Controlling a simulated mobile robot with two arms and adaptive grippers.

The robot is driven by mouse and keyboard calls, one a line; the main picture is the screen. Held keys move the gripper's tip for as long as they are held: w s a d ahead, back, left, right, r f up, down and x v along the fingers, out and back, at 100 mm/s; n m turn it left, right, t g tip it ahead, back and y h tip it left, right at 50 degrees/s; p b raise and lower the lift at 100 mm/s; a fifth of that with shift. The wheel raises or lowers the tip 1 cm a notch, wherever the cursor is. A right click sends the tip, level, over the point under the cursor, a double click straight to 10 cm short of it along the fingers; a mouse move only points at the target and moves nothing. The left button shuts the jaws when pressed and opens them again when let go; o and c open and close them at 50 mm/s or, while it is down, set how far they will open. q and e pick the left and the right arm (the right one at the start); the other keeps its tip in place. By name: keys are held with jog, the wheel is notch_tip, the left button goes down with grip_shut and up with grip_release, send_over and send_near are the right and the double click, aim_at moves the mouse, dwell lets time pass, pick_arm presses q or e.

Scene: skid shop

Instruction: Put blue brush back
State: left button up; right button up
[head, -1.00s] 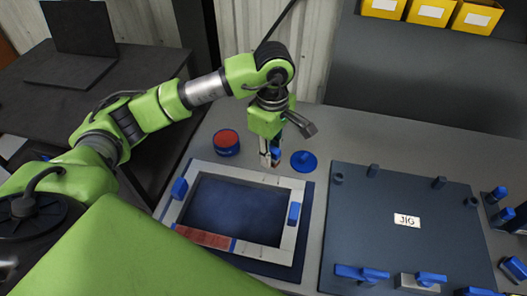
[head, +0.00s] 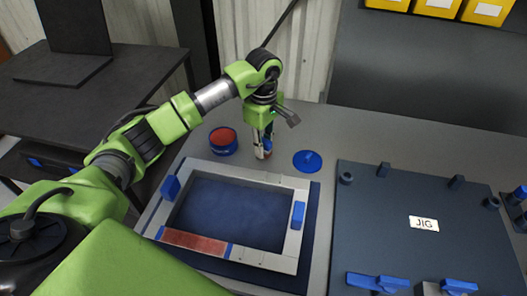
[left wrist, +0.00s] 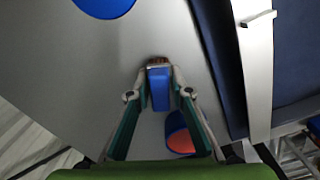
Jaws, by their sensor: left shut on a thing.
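My left gripper (head: 263,154) points down over the grey bench between the round tin and the blue disc. It is shut on the blue brush (left wrist: 159,88), which stands between the fingers in the left wrist view, with a brownish end at its far tip. In the head view the fingers hide most of the brush. The round blue tin (head: 223,139) with a red top is just left of the gripper; it also shows in the left wrist view (left wrist: 180,137). The blue disc (head: 307,160) with a knob lies to the right. My right gripper is not in view.
A grey frame (head: 273,257) with blue clamps and a red strip lies in front on a dark blue base. The dark jig board (head: 380,227) with pegs and clamps lies to the right. Yellow bins (head: 487,11) stand at the back. Bare bench (head: 360,135) lies behind the jig.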

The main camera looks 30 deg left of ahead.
aim_at(264, 140)
pick_arm(q)
jog(key=shift+w+f, duration=0.1)
jog(key=shift+f, duration=0.2)
jog(key=shift+f, duration=0.2)
jog(key=o, duration=1)
jog(key=shift+r, duration=0.1)
notch_tip(264, 140, up, 12)
jog(key=p, duration=0.7)
jog(key=shift+r, duration=0.15)
